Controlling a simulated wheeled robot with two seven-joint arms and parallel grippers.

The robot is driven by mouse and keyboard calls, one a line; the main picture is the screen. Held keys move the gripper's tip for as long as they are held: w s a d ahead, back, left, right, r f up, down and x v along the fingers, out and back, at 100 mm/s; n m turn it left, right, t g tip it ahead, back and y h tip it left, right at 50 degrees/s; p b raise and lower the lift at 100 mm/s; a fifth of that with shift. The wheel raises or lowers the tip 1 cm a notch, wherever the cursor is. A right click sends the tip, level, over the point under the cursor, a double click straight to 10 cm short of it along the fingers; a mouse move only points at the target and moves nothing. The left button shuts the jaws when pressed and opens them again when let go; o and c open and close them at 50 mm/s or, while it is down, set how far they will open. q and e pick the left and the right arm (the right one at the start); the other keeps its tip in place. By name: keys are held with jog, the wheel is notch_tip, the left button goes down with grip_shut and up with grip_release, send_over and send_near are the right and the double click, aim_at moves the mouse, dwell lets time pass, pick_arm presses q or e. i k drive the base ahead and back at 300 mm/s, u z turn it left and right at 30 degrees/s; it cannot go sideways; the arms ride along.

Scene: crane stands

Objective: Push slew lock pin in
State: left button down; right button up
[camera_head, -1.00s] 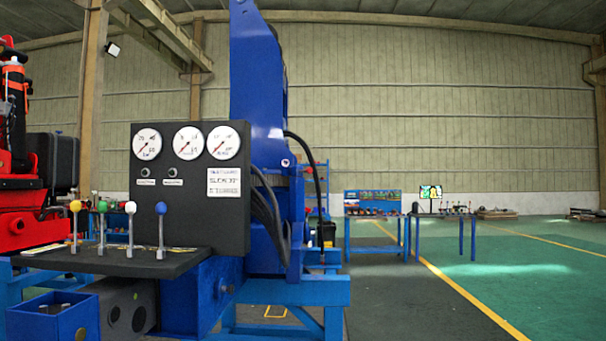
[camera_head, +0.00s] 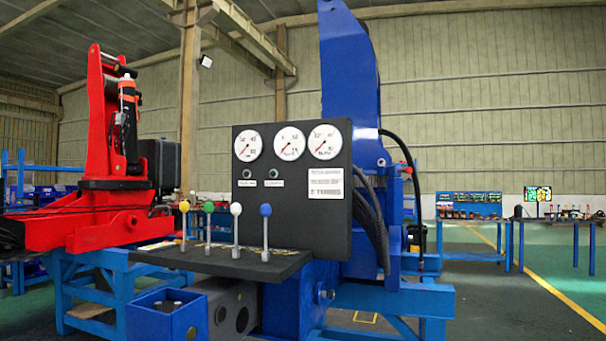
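The blue crane (camera_head: 350,80) stands on a blue stand (camera_head: 400,300) right of centre. A black control panel (camera_head: 250,210) with three gauges is in front of it. Below it is a shelf (camera_head: 220,258) with yellow, green, white and blue knobbed levers. A small round metal part (camera_head: 325,295) sticks out of the blue base below the panel; I cannot tell whether it is the slew lock pin. Another small fitting (camera_head: 407,170) shows beside the column, too small to make out. Neither of my grippers is in view.
A red crane (camera_head: 110,200) stands on another blue stand (camera_head: 90,290) at left. An open blue box (camera_head: 165,318) is at the lower front. Workbenches (camera_head: 470,225) stand at the far right.

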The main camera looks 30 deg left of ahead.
aim_at(408, 169)
jog(key=u, duration=0.25)
jog(key=i, duration=1.65)
